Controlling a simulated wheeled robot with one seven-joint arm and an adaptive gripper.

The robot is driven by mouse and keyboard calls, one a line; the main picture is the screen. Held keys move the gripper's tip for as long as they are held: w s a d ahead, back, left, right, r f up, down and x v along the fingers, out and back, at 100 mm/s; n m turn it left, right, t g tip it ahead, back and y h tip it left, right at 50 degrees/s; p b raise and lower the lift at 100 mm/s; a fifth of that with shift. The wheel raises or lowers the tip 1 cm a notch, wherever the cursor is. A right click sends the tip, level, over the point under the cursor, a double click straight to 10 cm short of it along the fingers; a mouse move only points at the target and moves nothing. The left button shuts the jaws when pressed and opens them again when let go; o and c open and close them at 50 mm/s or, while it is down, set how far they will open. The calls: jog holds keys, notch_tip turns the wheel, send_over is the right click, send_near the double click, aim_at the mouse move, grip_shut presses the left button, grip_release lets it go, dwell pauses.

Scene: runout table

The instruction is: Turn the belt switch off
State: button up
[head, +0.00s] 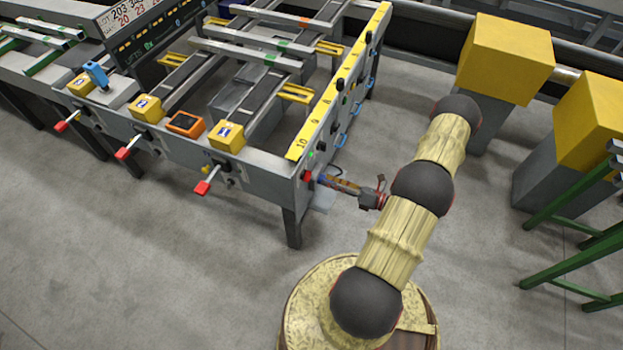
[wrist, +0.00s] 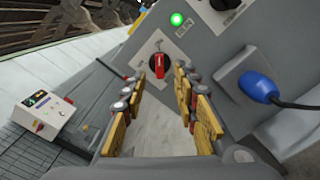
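A rotary switch with a red handle (wrist: 159,66) on a black round base sits on the grey end face of the runout table. Its handle points roughly up and down in the wrist view. A green lamp (wrist: 176,19) above it is lit. I take this for the belt switch, but cannot read its label. My gripper (wrist: 162,80) is open, with one finger to each side of the red handle in the picture and nothing seen held. In the head view my gripper (head: 325,181) is at the table's near right corner, beside a red part (head: 307,175).
Another black knob (wrist: 229,3) sits above, and a blue plug with cable (wrist: 258,86) is close right of my fingers. A white control box (wrist: 40,112) is at left. Yellow-topped blocks (head: 507,58) and green rails (head: 570,220) stand to the right. Floor in front is clear.

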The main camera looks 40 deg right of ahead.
aim_at(306, 176)
jog(key=b+x, duration=0.1)
jog(key=x, duration=0.6)
jog(key=shift+c, duration=0.6)
grip_shut()
